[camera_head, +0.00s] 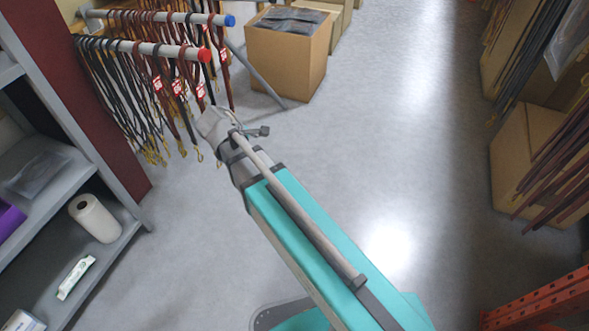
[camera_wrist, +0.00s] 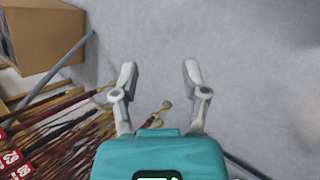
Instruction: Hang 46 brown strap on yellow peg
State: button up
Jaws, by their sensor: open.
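Brown and dark straps (camera_head: 152,65) hang from the red-tipped peg (camera_head: 140,47) at upper left in the head view. Several carry red-and-white tags, and their lower ends have brass-coloured hooks. More straps hang on the blue-tipped peg (camera_head: 175,17) behind. I see no yellow-tipped peg. In the head view my arm largely hides the gripper.
A cardboard box (camera_head: 288,50) with dark contents stands behind the pegs; a box also shows in the wrist view (camera_wrist: 45,35). Grey shelves (camera_head: 75,185) with a paper roll (camera_head: 95,217) stand left. Boxes and hanging straps line the right side. The middle floor is clear.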

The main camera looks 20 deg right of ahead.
jog(key=s+d+f+m+g+y, duration=0.3)
jog(key=s+d+m+y, duration=0.3)
jog(key=s+d+m, duration=0.3)
jog(key=shift+s+d+f+m+g, duration=0.3)
jog(key=shift+s+m, duration=0.5)
jog(key=shift+m, duration=1.5)
notch_tip(320, 180, up, 32)
jog(key=p, duration=3.2)
jog(key=shift+o, duration=0.5)
jog(key=shift+w+f, duration=0.1)
jog(key=shift+f, duration=0.05)
